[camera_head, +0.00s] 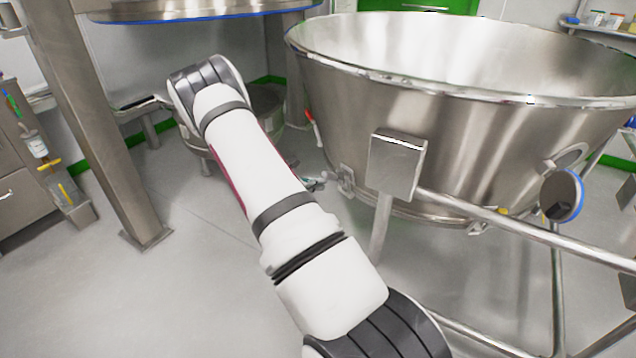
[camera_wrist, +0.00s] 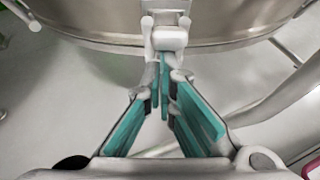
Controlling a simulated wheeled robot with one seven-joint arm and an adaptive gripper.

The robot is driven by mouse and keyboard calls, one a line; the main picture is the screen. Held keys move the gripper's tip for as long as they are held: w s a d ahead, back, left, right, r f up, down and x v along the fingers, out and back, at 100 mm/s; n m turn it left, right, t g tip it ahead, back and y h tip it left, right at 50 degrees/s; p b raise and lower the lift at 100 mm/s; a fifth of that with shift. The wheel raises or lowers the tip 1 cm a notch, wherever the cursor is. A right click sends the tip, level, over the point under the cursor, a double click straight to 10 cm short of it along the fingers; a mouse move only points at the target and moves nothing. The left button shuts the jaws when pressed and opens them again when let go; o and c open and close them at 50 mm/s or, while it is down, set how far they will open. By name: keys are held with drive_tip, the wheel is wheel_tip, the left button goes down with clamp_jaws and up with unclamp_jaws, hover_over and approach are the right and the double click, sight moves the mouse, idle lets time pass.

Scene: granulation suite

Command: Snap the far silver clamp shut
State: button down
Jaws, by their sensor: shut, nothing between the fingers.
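The far silver clamp (camera_head: 346,182) sits on the lower edge of the large steel bowl (camera_head: 470,120), just beyond my arm in the head view. In the wrist view the clamp (camera_wrist: 168,38) is at top centre against the bowl's wall, with a pale block and a narrow part hanging below it. My gripper (camera_wrist: 165,72) has teal pads; its fingertips are together right at the clamp's lower part, with nothing held. I cannot tell whether they touch it. In the head view only a bit of my gripper (camera_head: 318,182) shows past my arm.
A second clamp (camera_head: 478,228) is on the bowl's near underside. A steel frame rail (camera_head: 520,222) with a square plate (camera_head: 397,165) runs right of my arm. A steel post (camera_head: 100,130) stands at left. Open floor (camera_head: 190,270) lies between.

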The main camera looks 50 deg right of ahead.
sight(323, 172)
drive_tip(key=shift+r+p, duration=0.3)
drive_tip(key=r+y+p, duration=0.1)
drive_tip(key=p, duration=0.1)
drive_tip(key=d+r+t+y+p, duration=0.1)
drive_tip(key=y+p, duration=0.1)
drive_tip(key=p, duration=0.1)
drive_tip(key=shift+s+r, duration=0.15)
drive_tip(key=shift+r, duration=0.25)
drive_tip(key=shift+d+r+p, duration=0.2)
drive_tip(key=shift+r+p, duration=0.1)
drive_tip(key=shift+p, duration=0.15)
drive_tip(key=shift+f, duration=0.1)
